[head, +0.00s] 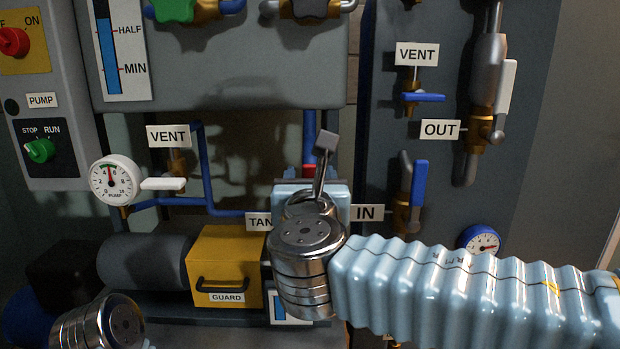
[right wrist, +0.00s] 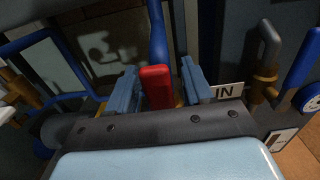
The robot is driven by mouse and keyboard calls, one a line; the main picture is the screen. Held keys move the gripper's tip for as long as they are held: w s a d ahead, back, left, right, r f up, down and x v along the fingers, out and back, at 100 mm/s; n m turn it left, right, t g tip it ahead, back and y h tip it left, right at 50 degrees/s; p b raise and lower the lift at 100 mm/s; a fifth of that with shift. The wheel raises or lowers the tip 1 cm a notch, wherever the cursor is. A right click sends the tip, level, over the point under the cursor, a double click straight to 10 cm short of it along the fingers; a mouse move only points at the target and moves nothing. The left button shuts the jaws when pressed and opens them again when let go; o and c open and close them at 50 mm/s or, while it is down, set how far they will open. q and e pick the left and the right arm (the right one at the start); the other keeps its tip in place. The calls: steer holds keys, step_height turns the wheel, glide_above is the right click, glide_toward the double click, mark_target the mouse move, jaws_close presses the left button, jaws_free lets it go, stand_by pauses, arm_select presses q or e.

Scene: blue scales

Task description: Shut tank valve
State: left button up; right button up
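The red handle (right wrist: 157,88) stands upright between the two blue fingers of my right gripper (right wrist: 161,80) in the right wrist view. The fingers are apart, one on each side, with a visible gap on the right side; I cannot tell whether the left finger touches. In the head view only a small red bit (head: 309,170) shows above the light-blue gripper body, and my wrist hides the rest. The TANK label (head: 257,221) is partly covered by my wrist. A silver link of my left arm shows at the lower left, but its gripper is out of view.
The IN label (head: 366,213) and a blue lever (head: 419,183) are close right of my gripper. A blue pipe (head: 205,165), a white-handled VENT valve (head: 163,184) and a yellow guard box (head: 226,262) are to the left. A tank (head: 220,80) hangs above.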

jaws_close()
arm_select(q)
steer(key=shift+f, duration=0.1)
arm_select(e)
steer(key=shift+f, duration=0.1)
